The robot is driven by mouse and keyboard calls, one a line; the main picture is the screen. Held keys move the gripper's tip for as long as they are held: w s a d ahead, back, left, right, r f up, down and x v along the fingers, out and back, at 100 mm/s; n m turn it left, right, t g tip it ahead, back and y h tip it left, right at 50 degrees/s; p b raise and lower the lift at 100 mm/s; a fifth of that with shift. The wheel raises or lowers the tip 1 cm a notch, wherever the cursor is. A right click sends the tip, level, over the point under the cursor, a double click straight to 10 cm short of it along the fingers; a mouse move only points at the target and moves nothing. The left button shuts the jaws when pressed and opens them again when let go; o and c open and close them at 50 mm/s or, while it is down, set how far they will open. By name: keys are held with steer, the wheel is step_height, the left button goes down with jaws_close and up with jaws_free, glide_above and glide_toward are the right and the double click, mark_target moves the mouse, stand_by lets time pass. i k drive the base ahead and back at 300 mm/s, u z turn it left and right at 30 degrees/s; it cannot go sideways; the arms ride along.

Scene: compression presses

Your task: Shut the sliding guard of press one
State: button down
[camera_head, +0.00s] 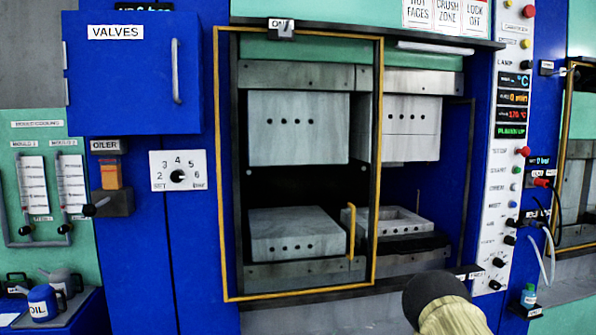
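A rounded dark and beige part of my arm is at the bottom, right of the guard's lower corner. My gripper's fingers do not show.
A control panel (511,150) with displays and buttons stands right of the opening. A second yellow-edged guard (565,160) is at the far right. A blue valves cabinet (130,85), a dial plate (178,170) and an oil can (42,302) are on the left.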

mark_target(350, 257)
steer(key=k, duration=1.05)
steer(key=u, duration=1.1)
steer(key=i, duration=1.55)
steer(key=z, duration=0.8)
